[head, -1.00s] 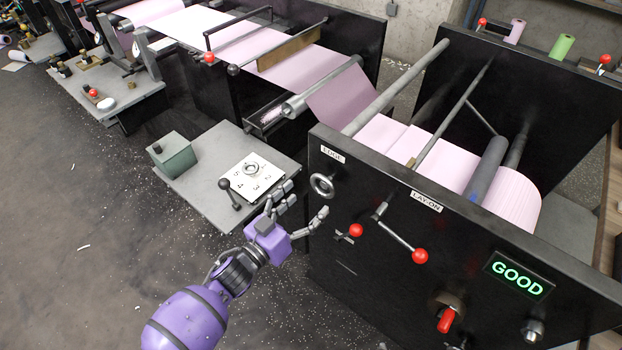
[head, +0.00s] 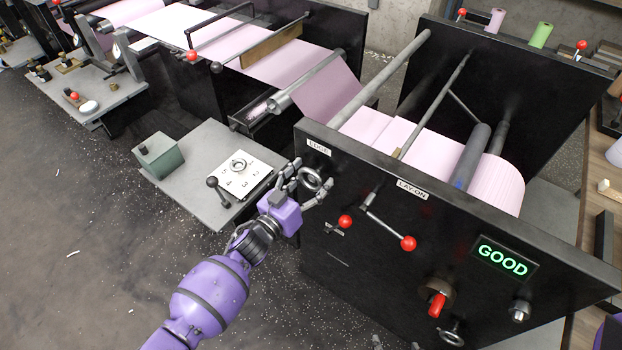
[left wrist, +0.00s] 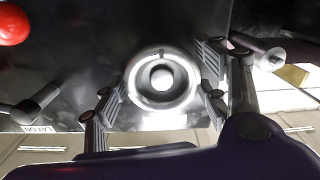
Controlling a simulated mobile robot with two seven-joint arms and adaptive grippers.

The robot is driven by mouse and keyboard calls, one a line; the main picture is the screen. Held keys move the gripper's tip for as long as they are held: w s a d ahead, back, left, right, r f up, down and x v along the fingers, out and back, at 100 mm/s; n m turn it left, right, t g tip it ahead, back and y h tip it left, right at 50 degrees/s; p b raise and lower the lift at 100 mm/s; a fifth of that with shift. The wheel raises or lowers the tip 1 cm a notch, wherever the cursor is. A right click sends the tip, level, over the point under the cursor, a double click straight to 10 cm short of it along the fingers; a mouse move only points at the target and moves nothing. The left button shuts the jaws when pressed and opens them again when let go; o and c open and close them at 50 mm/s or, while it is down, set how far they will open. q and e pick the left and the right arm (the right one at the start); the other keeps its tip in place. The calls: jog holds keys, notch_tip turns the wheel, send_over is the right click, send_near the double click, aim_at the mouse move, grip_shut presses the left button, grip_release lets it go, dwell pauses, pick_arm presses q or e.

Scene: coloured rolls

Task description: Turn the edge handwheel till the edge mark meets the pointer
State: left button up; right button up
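The edge handwheel (head: 311,179) is a small grey metal ring on the black machine panel, just below the EDGE label (head: 319,148). In the left wrist view the handwheel (left wrist: 161,103) faces me, with a dark tick on the upper part of its rim. My left gripper (head: 308,176) is at the wheel, with fingers on both sides of it. In the left wrist view the left gripper (left wrist: 155,98) is open, and dark gaps show between the fingers and the rim. I cannot make out the pointer.
Red-knobbed levers (head: 408,243) stick out from the panel right of the wheel. A lit GOOD display (head: 502,261) and a red knob (head: 437,305) are farther right. A grey shelf with a numbered white plate (head: 245,176) lies left of the wheel.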

pick_arm(q)
jog(key=c, duration=0.7)
pick_arm(e)
jog(key=shift+s+d, duration=0.1)
pick_arm(q)
jog(key=shift+m, duration=0.4)
pick_arm(e)
jog(key=shift+d+f, duration=0.1)
jog(key=shift+f, duration=0.05)
pick_arm(q)
jog(key=shift+m, duration=1)
jog(key=m, duration=0.3)
jog(key=shift+s+f+m+b, duration=0.1)
jog(key=shift+m+b, duration=0.2)
jog(key=shift+b, duration=0.1)
jog(key=m, duration=0.3)
jog(key=shift+f+m+b, duration=0.1)
jog(key=shift+m+b, duration=0.2)
jog(key=m+b, duration=0.1)
jog(key=m, duration=0.4)
jog(key=shift+f+m, duration=0.1)
jog(key=shift+m, duration=1.2)
pick_arm(e)
jog(key=shift+s+d+f, duration=0.1)
jog(key=shift+s+f, duration=0.1)
jog(key=shift+f, duration=0.45)
jog(key=shift+s+d+f, duration=0.1)
jog(key=shift+s+f, duration=0.05)
jog(key=shift+f, duration=0.5)
